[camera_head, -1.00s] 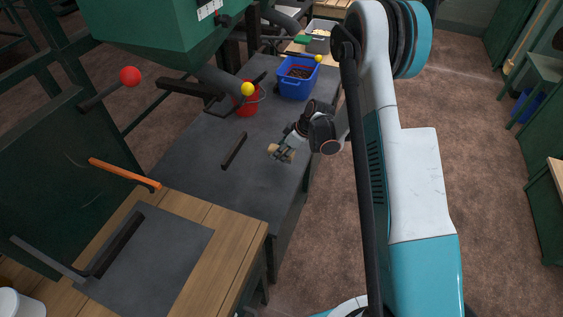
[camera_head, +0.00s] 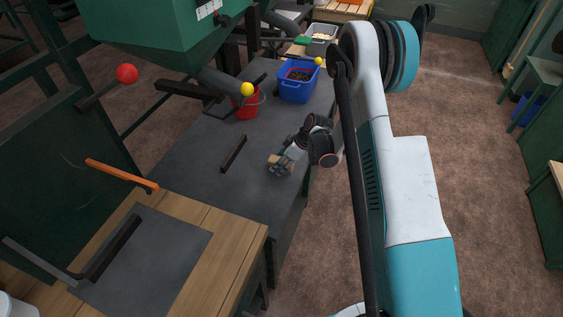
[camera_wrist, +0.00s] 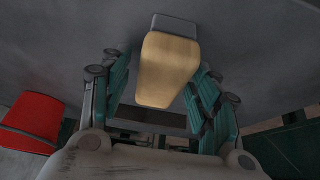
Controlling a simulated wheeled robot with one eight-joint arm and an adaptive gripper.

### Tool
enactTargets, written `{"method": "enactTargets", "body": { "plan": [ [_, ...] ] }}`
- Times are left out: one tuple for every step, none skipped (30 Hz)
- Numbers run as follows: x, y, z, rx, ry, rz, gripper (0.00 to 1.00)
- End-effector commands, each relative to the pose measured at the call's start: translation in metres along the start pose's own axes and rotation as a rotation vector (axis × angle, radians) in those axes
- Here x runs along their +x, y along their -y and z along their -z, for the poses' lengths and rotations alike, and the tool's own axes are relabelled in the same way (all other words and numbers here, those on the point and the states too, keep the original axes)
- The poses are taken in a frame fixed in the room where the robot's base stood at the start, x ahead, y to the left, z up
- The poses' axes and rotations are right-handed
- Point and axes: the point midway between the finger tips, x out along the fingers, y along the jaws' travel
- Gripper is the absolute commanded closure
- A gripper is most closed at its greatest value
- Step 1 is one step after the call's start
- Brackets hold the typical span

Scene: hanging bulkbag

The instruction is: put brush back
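The brush shows in the wrist view as a pale wooden block (camera_wrist: 168,70) with a grey end, between the teal finger pads of my gripper (camera_wrist: 165,100). The pads sit close along both its sides, and my gripper looks shut on it. In the head view, my gripper (camera_head: 283,168) is over the right part of the dark grey bench, with the tan brush (camera_head: 277,159) at its fingertips. The fingers hide part of the brush there. I cannot tell whether the brush touches the bench top.
The dark bench (camera_head: 205,165) has a black bar (camera_head: 233,154) left of my gripper. A red bucket (camera_head: 246,106) and a blue bin (camera_head: 298,86) stand farther back. A green hopper (camera_head: 165,25) and levers with red and yellow knobs overhang the left side.

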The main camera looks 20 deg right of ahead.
Motion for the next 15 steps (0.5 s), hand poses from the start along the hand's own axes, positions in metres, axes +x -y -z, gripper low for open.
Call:
{"method": "enactTargets", "body": {
  "plan": [
    [0.000,0.000,0.000,0.000,0.000,0.000,0.44],
    [0.000,0.000,0.000,0.000,0.000,0.000,0.44],
    [0.000,0.000,0.000,0.000,0.000,0.000,0.44],
    [0.000,0.000,0.000,0.000,0.000,0.000,0.44],
    [0.000,0.000,0.000,0.000,0.000,0.000,0.44],
    [0.000,0.000,0.000,0.000,0.000,0.000,0.44],
    [-0.001,0.000,0.001,0.000,0.000,0.000,0.44],
    [-0.002,0.000,0.001,0.000,0.000,0.000,0.44],
    [-0.005,0.000,0.002,0.000,0.000,0.000,0.44],
    [-0.008,0.000,0.002,0.001,0.000,0.000,0.44],
    [-0.012,0.000,0.002,0.001,0.000,0.000,0.44],
    [-0.018,0.000,0.002,0.001,0.000,0.000,0.44],
    [-0.024,0.000,0.002,0.000,0.000,0.000,0.44],
    [-0.029,0.000,0.003,0.001,0.000,0.000,0.44],
    [-0.038,0.000,0.003,0.001,0.000,0.000,0.44]
  ]
}}
